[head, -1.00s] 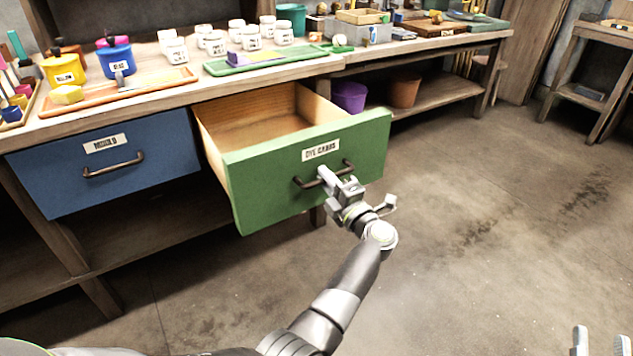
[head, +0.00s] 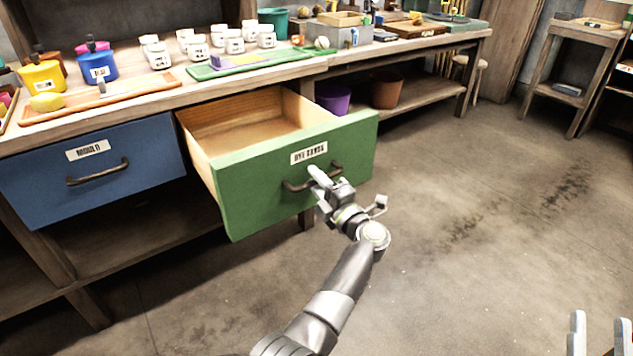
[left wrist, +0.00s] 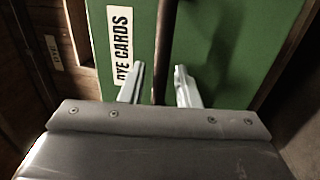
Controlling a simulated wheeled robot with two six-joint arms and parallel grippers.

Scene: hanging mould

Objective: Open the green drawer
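The green drawer (head: 245,190) is pulled well out of the bench, and its wooden inside looks empty. Its front bears a "DYE CARDS" label (head: 309,153) and a dark bar handle (head: 297,186). My left gripper (head: 318,188) is at this handle. In the left wrist view, the handle (left wrist: 165,40) runs between the two fingers of my left gripper (left wrist: 160,82), with a gap on each side, so it looks open around the handle. My right gripper (head: 600,335) is at the bottom right edge, open, empty and partly cut off.
A closed blue drawer (head: 50,195) labelled "MOULD" is left of the green one. The bench top (head: 150,108) carries white jars (head: 157,54), colored pots and trays. Purple (head: 333,98) and brown pots (head: 386,90) stand on the lower shelf. The floor at right (head: 470,240) is clear.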

